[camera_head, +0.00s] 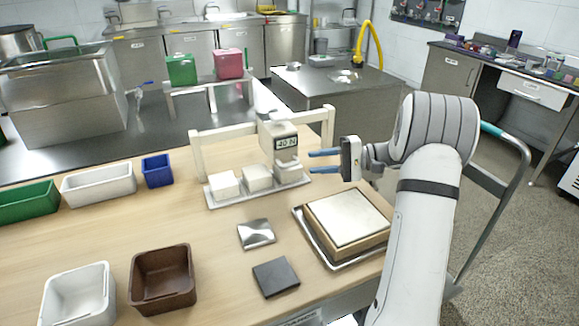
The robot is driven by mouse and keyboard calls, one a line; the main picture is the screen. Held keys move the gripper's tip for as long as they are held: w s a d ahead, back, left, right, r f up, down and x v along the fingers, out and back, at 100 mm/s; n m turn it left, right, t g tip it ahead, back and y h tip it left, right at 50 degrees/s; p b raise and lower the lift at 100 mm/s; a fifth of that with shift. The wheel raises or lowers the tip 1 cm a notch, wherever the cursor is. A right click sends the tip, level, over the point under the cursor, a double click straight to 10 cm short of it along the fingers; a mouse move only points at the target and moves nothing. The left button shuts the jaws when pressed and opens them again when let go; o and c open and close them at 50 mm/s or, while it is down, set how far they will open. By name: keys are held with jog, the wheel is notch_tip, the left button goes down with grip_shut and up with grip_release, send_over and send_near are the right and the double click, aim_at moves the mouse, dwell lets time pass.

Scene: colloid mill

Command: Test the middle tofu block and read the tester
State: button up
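The tester (278,133) is a pale head hung on a white frame over a metal tray (232,202). Its small display (287,143) seems to read "40 N", though a decimal point cannot be made out. White tofu blocks stand in a row on the tray: a left block (224,185), a middle block (257,178), and a right one (289,173) partly hidden under the tester head. The head is over the right block; whether it touches it is unclear. My gripper (324,161) is open, its blue fingers pointing left, just right of the tester head. Nothing shows between the fingers.
A wooden box with a pale top (346,217) sits on a metal tray at the right. A shiny plate (256,233) and a dark plate (276,277) lie in front. Green (27,203), white (98,186), blue (157,171) and brown bins (163,278) stand left.

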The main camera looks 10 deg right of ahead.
aim_at(292, 163)
jog(key=x, duration=0.7)
jog(key=shift+a, duration=0.3)
jog(key=c, duration=0.6)
grip_shut()
jog(key=shift+f, duration=0.15)
